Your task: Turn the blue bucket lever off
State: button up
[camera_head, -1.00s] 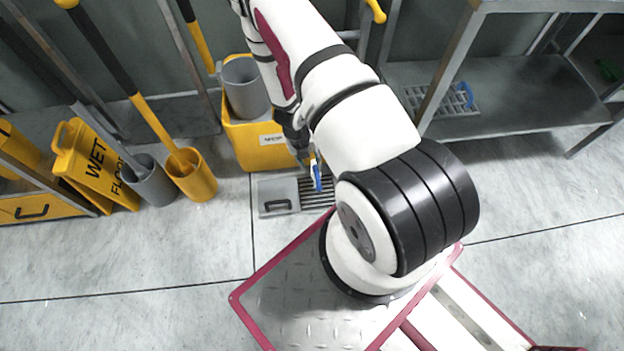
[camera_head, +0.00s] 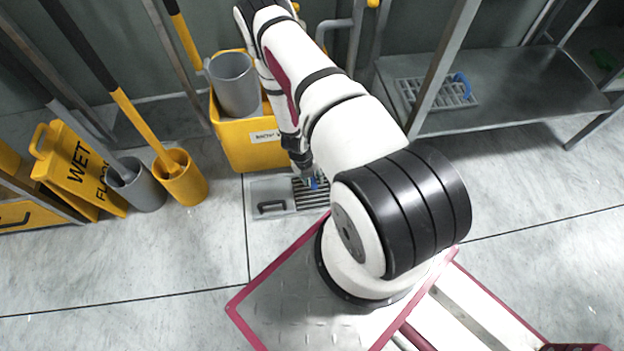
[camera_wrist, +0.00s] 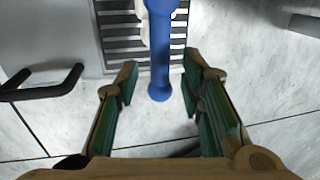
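The blue lever (camera_wrist: 160,50) is a rounded bar with a knobbed end, hanging over a floor grate in the wrist view. In the head view, only a small bit of blue (camera_head: 313,183) shows beside my gripper (camera_head: 306,172). In the wrist view, my gripper (camera_wrist: 160,72) is open, with one green-padded finger on each side of the lever's lower end. Gaps show between the fingers and the lever. The yellow mop bucket (camera_head: 238,150) stands just left of my arm in the head view. The lever's upper end is cut off in the wrist view.
A floor drain grate (camera_head: 310,198) and a grey plate with a dark handle (camera_head: 270,208) lie below my gripper. A wet floor sign (camera_head: 75,165) and a yellow cup with a mop handle (camera_head: 180,180) stand left. A metal shelf (camera_head: 500,90) is at right.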

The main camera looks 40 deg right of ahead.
jog(key=shift+f, duration=0.1)
grip_shut()
